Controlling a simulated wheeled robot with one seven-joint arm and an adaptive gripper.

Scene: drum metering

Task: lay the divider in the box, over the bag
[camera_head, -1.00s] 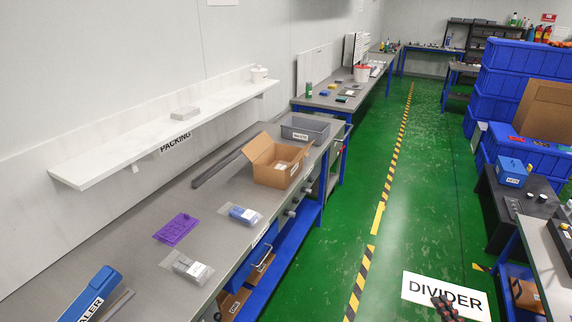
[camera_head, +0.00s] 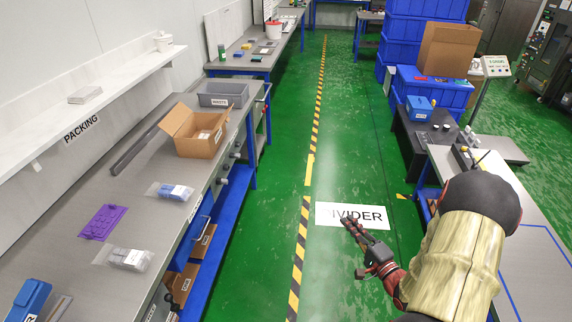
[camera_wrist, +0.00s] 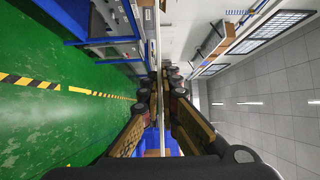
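The divider (camera_head: 334,213) is a white rectangular card lettered DIVIDER. My gripper (camera_head: 349,224) is shut on its lower edge and holds it up, over the green floor right of the bench. In the wrist view the divider (camera_wrist: 157,45) shows edge-on as a thin pale strip between the fingers (camera_wrist: 159,85). The box (camera_head: 196,147) is open brown cardboard with raised flaps, standing on the bench. A pale item (camera_head: 204,134) shows inside it, probably the bag, partly hidden by the walls. The divider is well apart from the box, to its right and nearer.
A grey bin (camera_head: 222,94) stands behind the box. A shelf (camera_head: 80,102) runs along the wall. Another bench (camera_head: 535,235) is at the right.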

